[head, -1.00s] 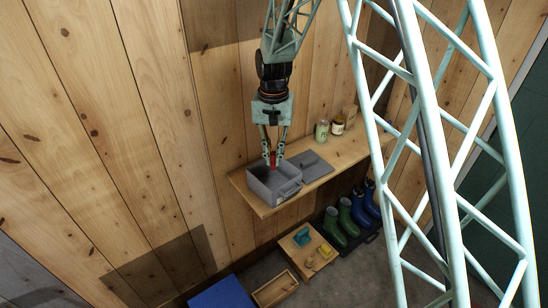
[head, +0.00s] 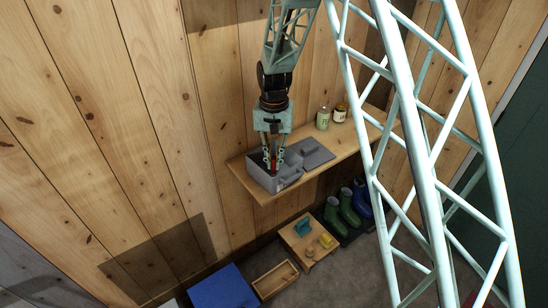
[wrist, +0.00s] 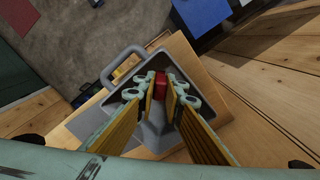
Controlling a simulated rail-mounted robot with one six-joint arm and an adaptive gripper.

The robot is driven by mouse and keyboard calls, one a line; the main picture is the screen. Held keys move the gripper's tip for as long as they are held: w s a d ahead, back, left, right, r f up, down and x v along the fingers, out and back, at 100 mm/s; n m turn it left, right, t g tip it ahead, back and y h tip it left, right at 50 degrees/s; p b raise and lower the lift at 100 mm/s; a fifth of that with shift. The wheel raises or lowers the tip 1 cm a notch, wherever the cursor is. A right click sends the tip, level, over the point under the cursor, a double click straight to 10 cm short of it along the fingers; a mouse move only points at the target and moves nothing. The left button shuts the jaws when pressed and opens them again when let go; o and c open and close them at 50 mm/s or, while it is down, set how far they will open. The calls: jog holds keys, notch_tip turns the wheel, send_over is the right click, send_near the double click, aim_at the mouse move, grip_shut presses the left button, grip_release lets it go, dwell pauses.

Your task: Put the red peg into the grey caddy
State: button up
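The grey caddy (head: 258,177) is an open box with a handle, standing on the left end of the wooden shelf. It also shows in the wrist view below my fingers, with its handle (wrist: 121,52) at the upper left. My gripper (head: 272,162) points straight down, with its fingertips at the caddy's mouth. The red peg (wrist: 161,87) is between the two fingertips in the wrist view, and they close on its sides. In the head view only a thin red strip of the peg (head: 273,160) shows between the fingers. Its lower end is hidden, so I cannot tell whether it touches the caddy floor.
A flat grey lid-like piece (head: 315,153) lies right of the caddy on the shelf (head: 345,146). A green jar (head: 323,119) and a dark-lidded jar (head: 340,113) stand farther right. Below are boots (head: 348,207), a low table (head: 296,240) and a blue box (head: 222,290). The plank wall is close behind.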

aim_at(274, 172)
jog(key=shift+f+b, duration=0.8)
jog(key=shift+f, duration=1.95)
jog(key=o, duration=0.7)
jog(key=shift+o, duration=0.2)
jog(key=shift+r, duration=0.1)
jog(key=shift+r, duration=5.95)
